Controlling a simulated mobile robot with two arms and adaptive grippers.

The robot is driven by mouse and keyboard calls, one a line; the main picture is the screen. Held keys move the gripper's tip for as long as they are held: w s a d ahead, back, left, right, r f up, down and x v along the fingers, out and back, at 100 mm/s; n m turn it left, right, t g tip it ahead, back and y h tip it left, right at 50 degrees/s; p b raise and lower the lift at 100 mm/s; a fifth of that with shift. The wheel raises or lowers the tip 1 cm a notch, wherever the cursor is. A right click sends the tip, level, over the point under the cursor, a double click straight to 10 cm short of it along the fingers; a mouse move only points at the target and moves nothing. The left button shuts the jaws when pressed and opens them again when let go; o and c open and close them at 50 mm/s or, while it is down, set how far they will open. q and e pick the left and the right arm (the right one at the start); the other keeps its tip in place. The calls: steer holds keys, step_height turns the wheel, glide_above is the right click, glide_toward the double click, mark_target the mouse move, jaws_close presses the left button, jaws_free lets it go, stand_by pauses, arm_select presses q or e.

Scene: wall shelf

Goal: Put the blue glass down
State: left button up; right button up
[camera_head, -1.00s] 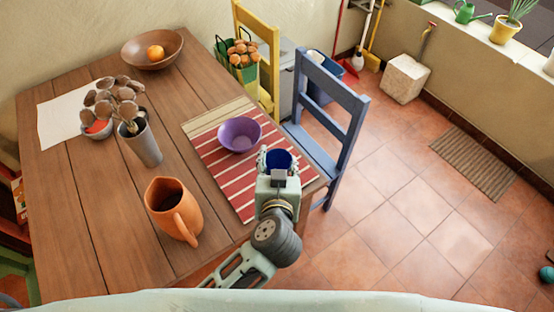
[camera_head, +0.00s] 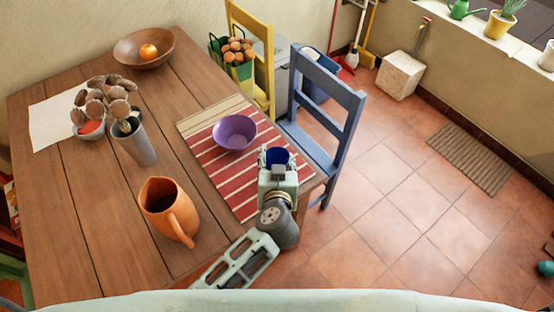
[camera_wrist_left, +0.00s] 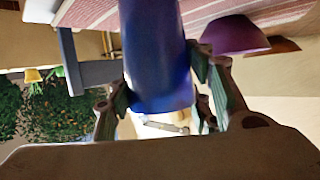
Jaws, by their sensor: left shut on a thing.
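The blue glass (camera_head: 277,156) is between the fingers of my left gripper (camera_head: 277,164), near the right edge of the striped mat (camera_head: 239,187). In the left wrist view the glass (camera_wrist_left: 156,50) fills the space between the fingers of the left gripper (camera_wrist_left: 160,95), which is shut on it. The glass's far end lies close to the mat in that view; whether it touches cannot be told. In the head view my gripper hides most of the glass. My right gripper is not in view.
A purple bowl (camera_head: 234,132) stands on the mat, just up and left of the glass. An orange jug (camera_head: 168,211) and a grey vase (camera_head: 135,145) stand on the wooden table (camera_head: 90,210). A blue chair (camera_head: 322,105) stands close at the table's right edge.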

arm_select(q)
steer(key=o, duration=1.1)
steer(key=shift+o, duration=0.2)
steer(key=v, duration=1.2)
